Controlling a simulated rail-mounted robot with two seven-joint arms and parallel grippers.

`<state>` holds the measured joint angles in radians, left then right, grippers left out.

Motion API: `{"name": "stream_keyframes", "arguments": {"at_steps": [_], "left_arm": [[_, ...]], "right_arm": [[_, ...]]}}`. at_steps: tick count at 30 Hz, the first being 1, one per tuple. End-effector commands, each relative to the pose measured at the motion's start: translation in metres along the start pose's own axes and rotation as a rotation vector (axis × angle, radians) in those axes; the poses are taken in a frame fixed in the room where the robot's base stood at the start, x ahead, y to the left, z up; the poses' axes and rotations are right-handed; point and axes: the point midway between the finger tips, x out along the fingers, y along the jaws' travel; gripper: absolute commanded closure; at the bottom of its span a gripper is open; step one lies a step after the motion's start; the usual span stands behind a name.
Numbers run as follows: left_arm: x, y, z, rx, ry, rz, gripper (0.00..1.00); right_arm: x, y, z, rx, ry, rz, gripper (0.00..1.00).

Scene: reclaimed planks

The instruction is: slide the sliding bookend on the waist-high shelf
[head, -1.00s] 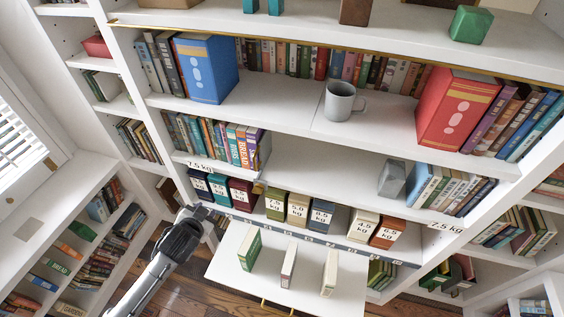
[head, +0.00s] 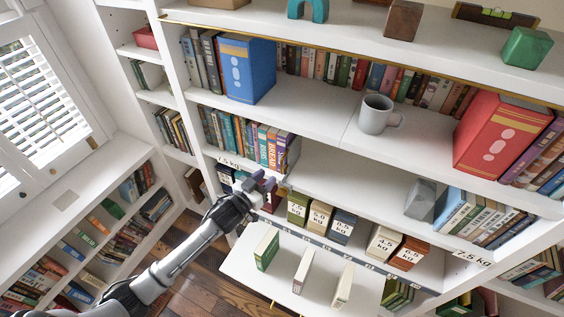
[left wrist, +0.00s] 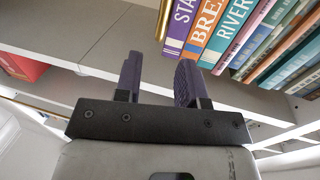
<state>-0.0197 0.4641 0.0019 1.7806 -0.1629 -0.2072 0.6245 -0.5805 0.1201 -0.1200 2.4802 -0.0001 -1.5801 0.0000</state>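The waist-high shelf (head: 340,186) holds a row of upright books at its left. A thin bookend (head: 291,154) stands at the right end of that row, against a purple book. In the left wrist view its narrow brass-coloured edge (left wrist: 165,32) shows beside the purple book (left wrist: 180,25), just beyond the fingertips. My left gripper (head: 268,184) is in front of the shelf edge, below the bookend. In the left wrist view the purple fingers of my left gripper (left wrist: 159,72) are apart with nothing between them. My right gripper is not in view.
A grey block (head: 421,198) stands beside the right-hand books, with bare shelf left of it. Below are labelled weight boxes (head: 342,227) and a white pull-out board (head: 285,283) with three upright books. A grey mug (head: 375,115) stands on the shelf above.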

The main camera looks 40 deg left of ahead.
Motion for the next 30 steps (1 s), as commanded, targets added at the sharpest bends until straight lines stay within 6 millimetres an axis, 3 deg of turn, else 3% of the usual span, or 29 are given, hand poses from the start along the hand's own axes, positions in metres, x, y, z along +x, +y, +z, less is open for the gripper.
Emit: {"name": "stream_keyframes", "arguments": {"at_steps": [6,15,30], "left_arm": [[0.041,0.000,-0.001,0.001,0.000,-0.001,0.63],[0.076,0.000,-0.001,0.000,-0.001,-0.001,0.63],[0.086,0.000,0.000,0.001,-0.002,0.000,0.63]], "right_arm": [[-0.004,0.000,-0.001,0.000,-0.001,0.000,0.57],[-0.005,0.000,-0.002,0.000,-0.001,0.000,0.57],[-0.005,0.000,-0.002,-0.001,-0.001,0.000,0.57]]}}
